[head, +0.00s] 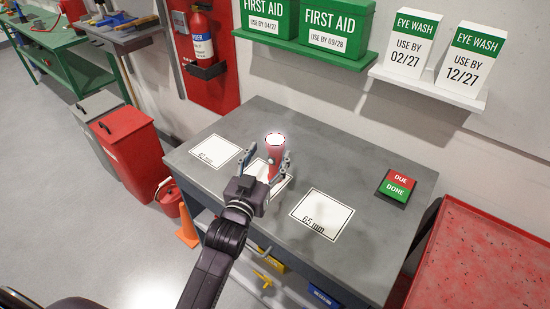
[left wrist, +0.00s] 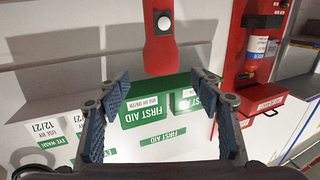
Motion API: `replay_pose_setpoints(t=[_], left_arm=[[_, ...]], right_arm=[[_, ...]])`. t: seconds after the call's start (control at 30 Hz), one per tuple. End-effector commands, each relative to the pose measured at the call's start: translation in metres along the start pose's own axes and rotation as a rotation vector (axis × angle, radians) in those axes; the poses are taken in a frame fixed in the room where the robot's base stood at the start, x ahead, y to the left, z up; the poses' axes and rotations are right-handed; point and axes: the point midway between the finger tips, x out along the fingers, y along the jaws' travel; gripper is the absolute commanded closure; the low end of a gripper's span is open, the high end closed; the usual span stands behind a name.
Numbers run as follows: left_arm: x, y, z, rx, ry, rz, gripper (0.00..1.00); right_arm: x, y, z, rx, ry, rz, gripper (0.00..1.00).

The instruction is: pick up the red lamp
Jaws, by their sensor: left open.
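The red lamp (head: 273,152) stands upright, its round top lit white, on the middle white square (head: 284,184) of the grey bench. It also shows in the left wrist view (left wrist: 159,56), at top centre, with a pale round button on its side. My left gripper (head: 267,166) is open at the lamp, with a finger to either side of it in the head view. In the left wrist view my left gripper (left wrist: 163,90) has a wide empty gap, and the lamp's end reaches toward the fingertips. Contact is not visible. My right gripper is not in view.
The grey bench (head: 372,247) carries a left white square (head: 215,151), a right square (head: 321,214) marked 65 mm, and a red-green DUE/DONE block (head: 396,188). A green shelf (head: 310,40) with first aid boxes hangs behind. A red tray (head: 490,260) stands right.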

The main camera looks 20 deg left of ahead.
Motion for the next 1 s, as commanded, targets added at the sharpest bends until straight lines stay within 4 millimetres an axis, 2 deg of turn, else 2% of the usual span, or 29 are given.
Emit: replay_pose_setpoints(t=[0.6,0.9,1.0], left_arm=[[0.065,-0.003,0.005,0.000,-0.002,-0.001,0.41],[0.069,-0.003,0.007,0.000,-0.003,-0.001,0.41],[0.069,-0.003,0.007,0.000,-0.003,-0.001,0.49]], right_arm=[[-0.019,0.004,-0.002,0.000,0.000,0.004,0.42],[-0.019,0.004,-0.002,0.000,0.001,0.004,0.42],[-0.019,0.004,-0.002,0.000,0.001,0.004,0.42]])
